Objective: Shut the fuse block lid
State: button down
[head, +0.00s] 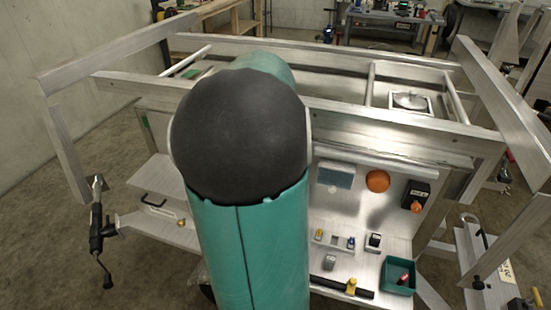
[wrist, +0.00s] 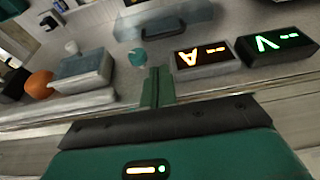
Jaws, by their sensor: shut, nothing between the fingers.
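My gripper (wrist: 157,80) shows in the wrist view as narrow green fingers, shut and empty. In the head view my arm hides it. A pale blue-grey box (wrist: 82,70) with a lighter base lies left of the fingers; it also shows in the head view (head: 335,175), right of my arm. A bluish see-through panel (wrist: 165,22) with a dark tab lies beyond the fingertips, apart from them. I cannot tell for certain which of these is the fuse block lid, or its angle. A small teal round knob (wrist: 137,57) is just left of the fingertips.
Two lit displays, orange (wrist: 205,57) and green (wrist: 278,45), stand right of the fingers in the wrist view. An orange dome (head: 377,180) and a black box (head: 416,194) are at the right. A green tray (head: 398,275) is in front. A metal rail (head: 400,125) crosses above the bench.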

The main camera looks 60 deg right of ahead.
jog(key=x, duration=1)
jog(key=shift+s+d+f, duration=0.1)
jog(key=shift+s+f, duration=0.05)
dwell(0.3)
jog(key=shift+a, duration=0.4)
